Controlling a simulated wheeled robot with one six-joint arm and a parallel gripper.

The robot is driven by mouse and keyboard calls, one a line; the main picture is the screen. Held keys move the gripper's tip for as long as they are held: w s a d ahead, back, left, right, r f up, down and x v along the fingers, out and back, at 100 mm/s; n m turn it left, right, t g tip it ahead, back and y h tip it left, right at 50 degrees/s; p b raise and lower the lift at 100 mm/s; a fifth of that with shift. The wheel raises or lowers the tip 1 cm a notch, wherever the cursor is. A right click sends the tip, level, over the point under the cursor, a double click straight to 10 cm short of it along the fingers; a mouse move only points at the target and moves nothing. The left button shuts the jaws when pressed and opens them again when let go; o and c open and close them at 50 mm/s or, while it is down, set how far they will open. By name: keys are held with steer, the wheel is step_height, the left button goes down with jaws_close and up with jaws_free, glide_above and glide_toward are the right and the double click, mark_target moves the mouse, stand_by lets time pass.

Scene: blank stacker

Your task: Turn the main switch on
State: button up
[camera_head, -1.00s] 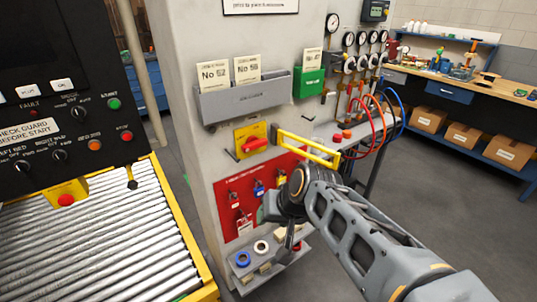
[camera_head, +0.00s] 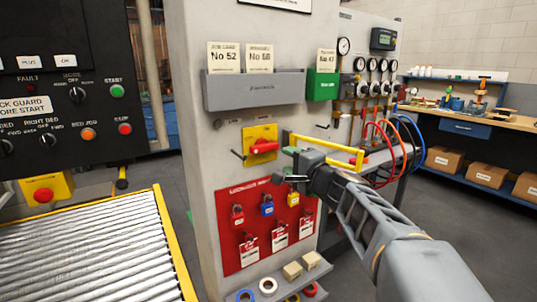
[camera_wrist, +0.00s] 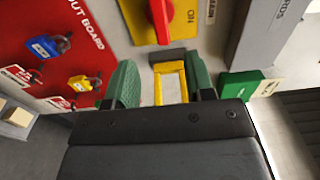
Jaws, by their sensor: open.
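The main switch is a red rotary handle (camera_head: 263,146) on a yellow plate (camera_head: 250,133) on the grey cabinet's front. The handle lies roughly level in the head view. In the wrist view the red handle (camera_wrist: 160,20) shows at the top, with "ON" printed on the yellow plate (camera_wrist: 180,32) beside it. My gripper (camera_head: 284,178) is below and right of the switch in the head view, apart from it. In the wrist view its green-padded fingers (camera_wrist: 162,84) are open. A yellow frame shows between them; I cannot tell how near it is.
A yellow rail (camera_head: 327,148) sticks out right of the switch, close to my gripper. Below is a red lockout board (camera_head: 232,258) with padlocks and tags. Above is a grey card rack (camera_head: 255,90). A roller conveyor (camera_head: 85,255) stands left, and hoses hang right.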

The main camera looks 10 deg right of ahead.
mark_target(268, 149)
steer(key=x, duration=1)
steer(key=shift+w+a, duration=0.15)
steer(key=shift+w, duration=0.1)
jaws_close()
